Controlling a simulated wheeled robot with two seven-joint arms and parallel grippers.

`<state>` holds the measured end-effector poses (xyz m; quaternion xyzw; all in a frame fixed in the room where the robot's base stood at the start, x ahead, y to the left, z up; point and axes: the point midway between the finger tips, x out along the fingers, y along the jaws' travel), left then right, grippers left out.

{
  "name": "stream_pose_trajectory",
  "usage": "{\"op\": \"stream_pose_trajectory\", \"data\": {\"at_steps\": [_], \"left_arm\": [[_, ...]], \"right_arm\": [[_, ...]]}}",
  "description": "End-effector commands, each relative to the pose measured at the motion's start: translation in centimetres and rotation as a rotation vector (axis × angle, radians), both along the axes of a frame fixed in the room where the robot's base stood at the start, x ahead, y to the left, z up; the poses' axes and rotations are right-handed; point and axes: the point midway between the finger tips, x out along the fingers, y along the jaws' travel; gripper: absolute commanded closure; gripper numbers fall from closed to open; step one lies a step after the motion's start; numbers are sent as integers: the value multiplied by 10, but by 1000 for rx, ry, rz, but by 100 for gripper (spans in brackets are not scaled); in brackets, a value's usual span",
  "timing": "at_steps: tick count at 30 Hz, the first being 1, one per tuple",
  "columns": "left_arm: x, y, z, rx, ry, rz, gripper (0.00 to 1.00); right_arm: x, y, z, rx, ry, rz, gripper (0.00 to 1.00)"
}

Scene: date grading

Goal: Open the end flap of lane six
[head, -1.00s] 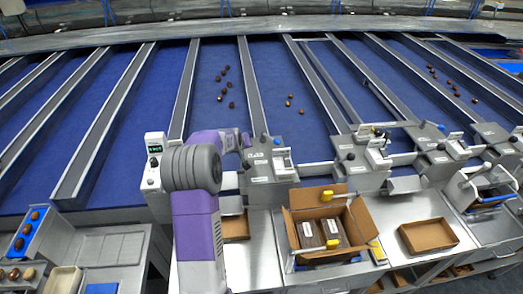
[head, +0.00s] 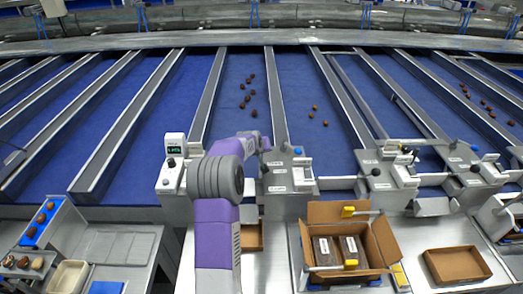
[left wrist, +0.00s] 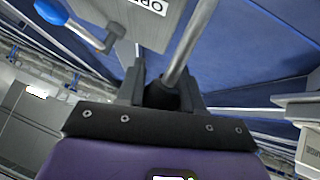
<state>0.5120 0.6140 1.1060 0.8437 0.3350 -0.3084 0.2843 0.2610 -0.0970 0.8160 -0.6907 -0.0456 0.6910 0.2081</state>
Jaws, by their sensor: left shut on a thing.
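My left gripper (head: 264,145) is at the lower end of a blue lane (head: 246,120) that carries several dark dates (head: 250,93). In the left wrist view the left gripper (left wrist: 165,82) is shut on a round metal bar (left wrist: 187,45), which runs up and away between its fingers. A grey panel (left wrist: 150,38) with a partly visible label, seemingly "OPEN", is beside the bar. A lever with a blue knob (left wrist: 50,12) is at the upper left. The flap itself is mostly hidden behind my arm in the head view. My right gripper is out of view.
A grey control box (head: 290,176) stands just right of my gripper. A post with a lit green display (head: 174,150) stands left of my arm. An open carton (head: 377,258) with dark packs and an empty brown tray (head: 456,266) are on the bench to the right.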

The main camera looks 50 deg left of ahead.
Motion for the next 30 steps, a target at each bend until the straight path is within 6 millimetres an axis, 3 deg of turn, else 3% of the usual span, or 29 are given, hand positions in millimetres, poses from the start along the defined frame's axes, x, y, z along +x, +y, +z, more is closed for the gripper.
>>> {"op": "stream_pose_trajectory", "data": {"at_steps": [1, 6, 7, 11, 22, 30], "left_arm": [[-5, -3, -13, -19, 27, -2, 100], [-5, -3, -13, -18, 28, -1, 100], [-5, -3, -13, -19, 27, -1, 60], [-4, -3, -11, -16, 23, -1, 40], [-5, -4, -3, -9, 13, -1, 40], [-27, -19, 26, -8, 12, -2, 40]], "right_arm": [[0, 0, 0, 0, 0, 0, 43], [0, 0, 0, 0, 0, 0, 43], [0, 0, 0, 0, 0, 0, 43], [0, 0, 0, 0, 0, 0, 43], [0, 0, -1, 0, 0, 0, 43], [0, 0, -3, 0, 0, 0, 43]]}}
